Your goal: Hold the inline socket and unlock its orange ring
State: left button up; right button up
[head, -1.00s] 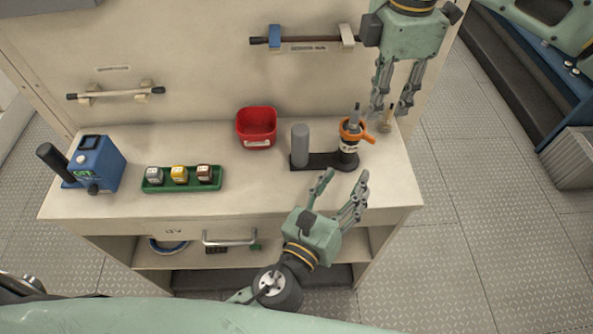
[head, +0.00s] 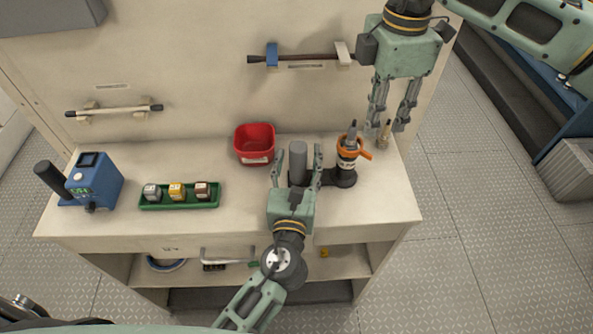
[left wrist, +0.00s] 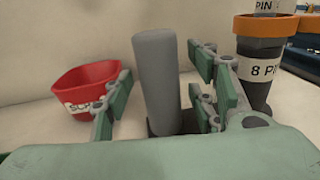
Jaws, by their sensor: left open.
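The inline socket (head: 346,165) is a black upright body with a white "8 PIN" label, standing at the right end of a black base. Its orange ring (head: 348,146) has a tab pointing right, and a grey plug (head: 351,131) stands in its top. The left wrist view shows the ring (left wrist: 265,25) and label at the upper right. My left gripper (head: 298,152) is open, with its fingers on either side of a grey post (left wrist: 157,75) on the same base; contact cannot be told. My right gripper (head: 389,122) is open, right of the socket and above the counter's back corner.
A small brass-coloured item (head: 385,134) stands behind the right gripper's fingers. A red bin (head: 255,158) is behind and left of the post. A green tray (head: 205,201) with three small blocks and a blue device (head: 95,180) stand left.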

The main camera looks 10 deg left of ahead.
pick_arm(q)
jog(key=shift+w, duration=0.1)
jog(key=shift+c, duration=0.5)
grip_shut()
